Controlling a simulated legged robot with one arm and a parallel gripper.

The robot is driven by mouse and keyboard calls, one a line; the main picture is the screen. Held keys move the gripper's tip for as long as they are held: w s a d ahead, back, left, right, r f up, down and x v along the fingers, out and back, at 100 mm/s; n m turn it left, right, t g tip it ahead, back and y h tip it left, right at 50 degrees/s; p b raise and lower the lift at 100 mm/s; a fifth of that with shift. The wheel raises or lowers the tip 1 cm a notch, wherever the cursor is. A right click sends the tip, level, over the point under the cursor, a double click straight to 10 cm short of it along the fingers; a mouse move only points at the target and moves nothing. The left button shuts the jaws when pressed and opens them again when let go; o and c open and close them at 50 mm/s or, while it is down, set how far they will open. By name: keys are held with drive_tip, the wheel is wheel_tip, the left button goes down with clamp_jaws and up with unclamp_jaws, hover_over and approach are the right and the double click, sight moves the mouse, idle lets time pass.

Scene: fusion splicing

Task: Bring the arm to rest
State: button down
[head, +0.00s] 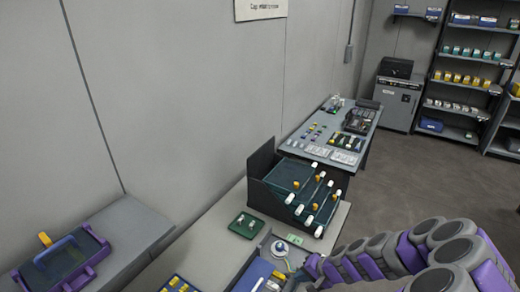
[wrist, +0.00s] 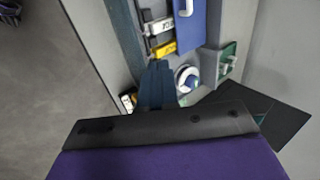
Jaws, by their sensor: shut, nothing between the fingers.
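My arm, purple and grey, reaches in from the lower right of the head view and ends over the near table's right edge. My gripper (wrist: 157,72) shows in the wrist view as dark blue-grey fingers, closed together with nothing between them. It points down toward the table, beside a round white and blue item (wrist: 187,78). That item also shows in the head view (head: 279,248), just left of the arm's end. I cannot tell the exact gap between the fingers and the table.
A dark rack with green trays (head: 290,184) stands behind the arm's end. A small green tray (head: 243,225) and a blue case (head: 258,274) lie nearby. A purple-framed tray (head: 62,262) sits at left. The floor (head: 420,175) at right is clear.

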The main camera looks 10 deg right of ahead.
drive_tip(key=s+a+r+n+g, duration=0.2)
drive_tip(key=s+a+r+n, duration=0.1)
drive_tip(key=s+a+r, duration=0.3)
drive_tip(key=s+a+r+n+g, duration=0.1)
drive_tip(key=s+a+r+n, duration=0.25)
drive_tip(key=r, duration=0.45)
drive_tip(key=s+d+r+g+h, duration=0.1)
drive_tip(key=s+r+h, duration=0.1)
drive_tip(key=s, duration=0.5)
drive_tip(key=s+d+r+g+h, duration=0.1)
drive_tip(key=s+r+h, duration=0.1)
drive_tip(key=s+r, duration=0.3)
drive_tip(key=s+d+r+n+g+h, duration=0.1)
drive_tip(key=s+r, duration=0.3)
drive_tip(key=s, duration=0.6)
drive_tip(key=shift+s+d+h, duration=0.15)
drive_tip(key=shift+d+h, duration=0.25)
drive_tip(key=shift+d, duration=0.1)
